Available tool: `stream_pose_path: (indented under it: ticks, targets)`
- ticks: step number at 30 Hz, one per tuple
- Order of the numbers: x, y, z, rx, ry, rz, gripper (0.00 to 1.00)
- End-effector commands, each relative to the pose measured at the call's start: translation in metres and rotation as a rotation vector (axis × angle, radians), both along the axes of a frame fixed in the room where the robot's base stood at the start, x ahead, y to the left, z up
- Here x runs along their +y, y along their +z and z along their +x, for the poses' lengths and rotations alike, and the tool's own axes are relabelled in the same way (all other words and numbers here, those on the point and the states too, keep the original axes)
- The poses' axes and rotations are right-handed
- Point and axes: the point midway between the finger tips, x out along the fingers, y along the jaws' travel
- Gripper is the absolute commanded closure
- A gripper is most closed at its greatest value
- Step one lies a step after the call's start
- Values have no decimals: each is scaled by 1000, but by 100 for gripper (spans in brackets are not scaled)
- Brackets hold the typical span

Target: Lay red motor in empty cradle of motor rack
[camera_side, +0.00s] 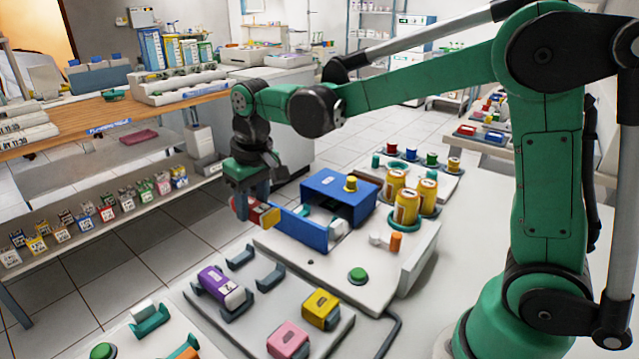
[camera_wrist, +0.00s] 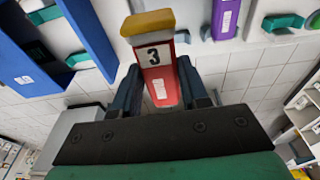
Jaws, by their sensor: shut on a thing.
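The red motor (camera_wrist: 163,84) has a yellow end and a label with the number 3. My gripper (camera_wrist: 160,92) is shut on it, one dark finger on each side. In the side view the gripper (camera_side: 252,208) holds the red motor (camera_side: 253,213) in the air, left of the open blue box. The motor rack (camera_side: 258,322) is a pale plate in the foreground. It holds a purple motor (camera_side: 221,287), a yellow motor (camera_side: 321,308) and a pink motor (camera_side: 288,340). The empty cradle (camera_side: 270,278), a pair of dark brackets, lies between the purple motor and the blue box.
The blue box (camera_side: 316,237) stands on a pale station with a green button (camera_side: 358,274). Yellow cylinders (camera_side: 406,206) stand behind it. Another plate with teal parts (camera_side: 152,320) lies at lower left. A shelf bench (camera_side: 110,150) stands across the tiled floor.

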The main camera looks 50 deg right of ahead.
Motion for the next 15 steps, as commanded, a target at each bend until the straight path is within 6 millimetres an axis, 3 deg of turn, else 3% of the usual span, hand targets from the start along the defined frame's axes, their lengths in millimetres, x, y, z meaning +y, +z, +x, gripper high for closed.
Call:
stream_pose_path:
  ticks: [5, 15]
  targets:
    - [19, -16, -8, -2, 0, 0, 100]
    - [19, -44, -8, -2, -1, 0, 100]
